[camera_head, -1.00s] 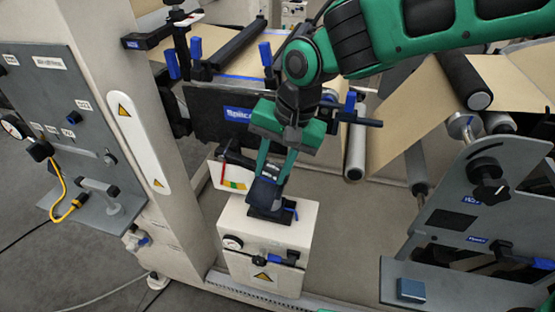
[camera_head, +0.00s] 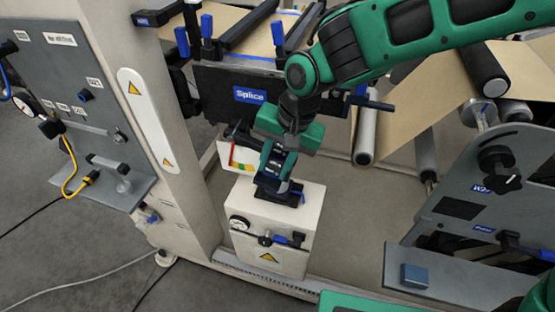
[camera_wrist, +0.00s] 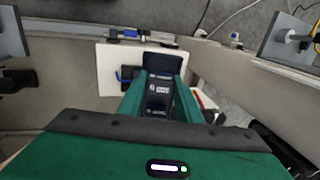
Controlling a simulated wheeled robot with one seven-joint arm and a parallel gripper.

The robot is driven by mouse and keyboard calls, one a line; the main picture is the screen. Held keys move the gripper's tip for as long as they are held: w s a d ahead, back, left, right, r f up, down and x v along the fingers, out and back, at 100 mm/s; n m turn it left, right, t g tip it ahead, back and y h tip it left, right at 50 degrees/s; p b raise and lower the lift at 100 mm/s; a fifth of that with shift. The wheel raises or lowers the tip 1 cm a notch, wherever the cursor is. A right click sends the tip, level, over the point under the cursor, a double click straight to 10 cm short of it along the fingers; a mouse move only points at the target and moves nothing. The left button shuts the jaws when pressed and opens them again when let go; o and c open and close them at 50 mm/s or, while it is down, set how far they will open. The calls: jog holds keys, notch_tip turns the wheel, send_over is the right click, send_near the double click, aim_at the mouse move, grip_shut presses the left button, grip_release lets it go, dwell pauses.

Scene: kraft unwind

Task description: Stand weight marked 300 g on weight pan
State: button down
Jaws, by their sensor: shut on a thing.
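My gripper (camera_head: 275,172) points down over the white box (camera_head: 312,215) in front of the machine. It is shut on a dark weight (camera_wrist: 158,93), held between the two green fingers in the wrist view. The weight has small pale markings, too small to read. The dark weight pan (camera_head: 291,197) sits on top of the box, just below the fingers; it also shows past the fingertips in the wrist view (camera_wrist: 162,62). The weight is at or just above the pan; I cannot tell whether they touch. The fingers hide part of both.
A gauge (camera_head: 239,223) and a blue-handled valve (camera_head: 280,239) are on the box front. A card with coloured bands (camera_head: 240,157) stands behind the box. A black panel labelled Splice (camera_head: 250,96) is close behind my arm. A blue block (camera_head: 414,276) lies on the right shelf.

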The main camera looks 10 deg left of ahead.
jog(key=c, duration=1.3)
grip_release()
jog(key=shift+c, duration=0.2)
jog(key=shift+o, duration=0.7)
jog(key=shift+d+f, duration=0.1)
